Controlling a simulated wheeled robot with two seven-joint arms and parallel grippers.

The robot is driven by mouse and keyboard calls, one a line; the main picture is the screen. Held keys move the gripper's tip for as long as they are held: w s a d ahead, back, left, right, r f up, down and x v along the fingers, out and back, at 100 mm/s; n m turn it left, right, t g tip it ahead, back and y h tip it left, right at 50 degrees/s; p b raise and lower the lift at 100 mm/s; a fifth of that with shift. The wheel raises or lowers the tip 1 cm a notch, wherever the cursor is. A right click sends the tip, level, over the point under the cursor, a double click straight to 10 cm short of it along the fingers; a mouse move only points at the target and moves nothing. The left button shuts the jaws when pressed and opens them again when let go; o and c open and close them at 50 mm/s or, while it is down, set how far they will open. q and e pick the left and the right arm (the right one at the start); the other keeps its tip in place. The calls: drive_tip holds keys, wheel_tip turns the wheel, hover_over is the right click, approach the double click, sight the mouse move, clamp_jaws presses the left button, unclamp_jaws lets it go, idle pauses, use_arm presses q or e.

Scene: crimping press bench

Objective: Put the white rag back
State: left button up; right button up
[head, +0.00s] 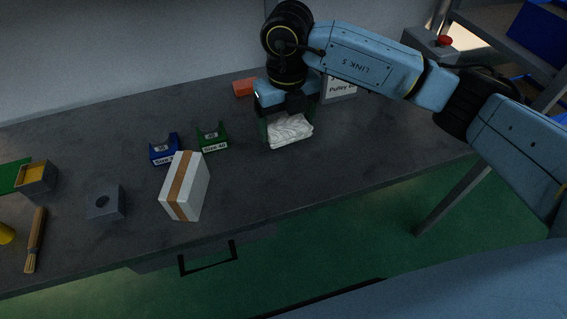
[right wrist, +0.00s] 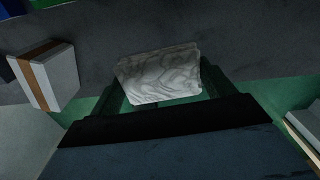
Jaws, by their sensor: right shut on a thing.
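The white rag (head: 290,131) is a crumpled, folded cloth at the back middle of the dark bench. My right gripper (head: 287,122) points down over it from behind, and its green fingers are shut on the rag. The right wrist view shows the rag (right wrist: 160,75) between the two fingers (right wrist: 160,92). I cannot tell whether the rag touches the bench top. My left gripper is not in view.
A white box with a brown stripe (head: 185,187) stands left of the rag. Blue (head: 164,150) and green (head: 213,139) size holders stand behind it. A red block (head: 244,88) and a pulley sign (head: 341,88) are near the arm. The bench (head: 370,145) is clear to the right.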

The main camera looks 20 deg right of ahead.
sight(284, 164)
drive_tip(key=m, duration=0.5)
drive_tip(key=shift+w+a+f, duration=0.1)
drive_tip(key=shift+a+f, duration=0.2)
drive_tip(key=shift+m, duration=0.3)
wheel_tip(284, 164, down, 10)
drive_tip(key=shift+r, duration=0.1)
drive_tip(key=o, duration=0.8)
drive_tip(key=shift+f, duration=0.2)
wheel_tip(284, 164, up, 12)
drive_tip(key=shift+r, duration=0.2)
